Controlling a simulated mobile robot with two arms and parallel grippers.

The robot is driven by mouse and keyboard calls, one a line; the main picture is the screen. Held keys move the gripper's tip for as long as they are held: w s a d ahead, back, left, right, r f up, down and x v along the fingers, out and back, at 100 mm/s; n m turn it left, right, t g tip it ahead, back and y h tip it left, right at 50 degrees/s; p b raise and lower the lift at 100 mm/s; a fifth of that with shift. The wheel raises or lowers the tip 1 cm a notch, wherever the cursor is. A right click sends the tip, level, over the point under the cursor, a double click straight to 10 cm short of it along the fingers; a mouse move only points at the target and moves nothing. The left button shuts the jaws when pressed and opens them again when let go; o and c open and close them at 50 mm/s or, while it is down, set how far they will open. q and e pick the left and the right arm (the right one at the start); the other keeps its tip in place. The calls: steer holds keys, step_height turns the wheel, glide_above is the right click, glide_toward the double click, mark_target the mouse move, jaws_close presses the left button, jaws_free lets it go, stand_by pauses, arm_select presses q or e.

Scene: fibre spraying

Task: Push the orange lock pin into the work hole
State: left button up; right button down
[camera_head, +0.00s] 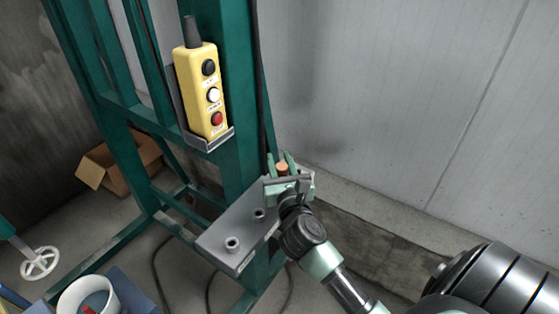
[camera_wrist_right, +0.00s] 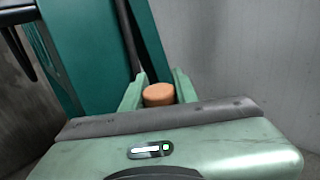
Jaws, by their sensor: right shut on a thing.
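The orange lock pin (camera_head: 282,168) shows as a small orange cylinder top between the fingers of my right gripper (camera_head: 283,163). In the right wrist view the pin (camera_wrist_right: 158,94) sits between the two green fingers (camera_wrist_right: 159,90), and its lower part is hidden by the gripper body. My right gripper is shut on the pin, over the far right end of the grey plate (camera_head: 228,250). What lies under the gripper is hidden. My left gripper is not in view.
A green steel frame (camera_head: 235,100) carries the plate and a yellow push-button box (camera_head: 203,92). A cardboard box (camera_head: 122,162) lies behind the frame. A white bucket (camera_head: 66,301) and a handwheel (camera_head: 40,263) are at the lower left. A grey wall stands at the right.

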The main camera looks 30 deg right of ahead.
mark_target(280, 171)
steer(key=shift+f+b, duration=1.2)
steer(key=shift+f, duration=0.6)
steer(key=c, duration=1)
jaws_free()
steer(key=b+v, duration=0.1)
steer(key=v, duration=0.6)
steer(key=shift+s+a+b, duration=0.15)
steer(key=shift+s+b, duration=0.15)
steer(key=shift+s, duration=0.1)
